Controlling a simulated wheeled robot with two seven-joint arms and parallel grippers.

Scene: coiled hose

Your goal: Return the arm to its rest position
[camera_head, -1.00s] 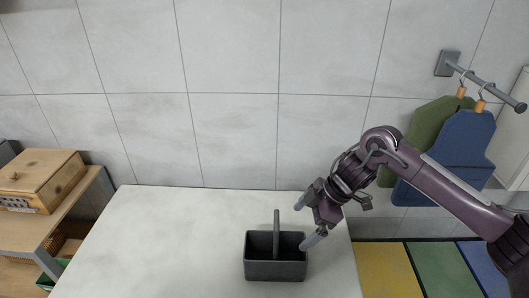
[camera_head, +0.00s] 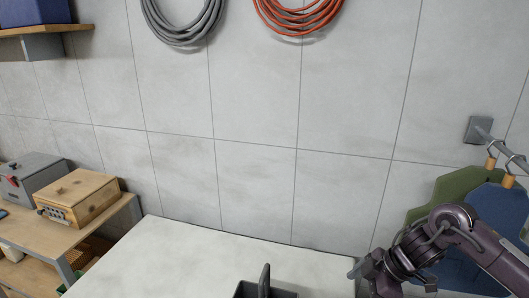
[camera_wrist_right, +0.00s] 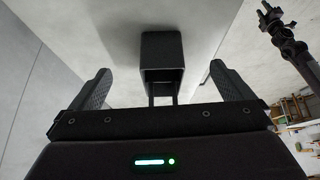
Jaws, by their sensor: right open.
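My right arm comes in from the right in the head view, and its gripper (camera_head: 360,278) is at the bottom edge, partly cut off. In the right wrist view the two fingers of this gripper (camera_wrist_right: 160,70) stand wide apart with nothing between them. A dark caddy with a handle (camera_head: 264,281) stands on the pale table to the left of the gripper, cut off by the bottom edge. The caddy also shows beyond the fingers in the wrist view (camera_wrist_right: 162,45). A dark arm end, apparently my left gripper (camera_wrist_right: 270,18), shows small at the upper right there; its jaws are unclear.
The pale table (camera_head: 190,258) is otherwise clear. A grey hose coil (camera_head: 184,35) and an orange coil (camera_head: 298,20) hang on the wall. A wooden box (camera_head: 78,199) and a grey box (camera_head: 33,180) stand on a left shelf. Green and blue aprons (camera_head: 500,208) hang behind my right arm.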

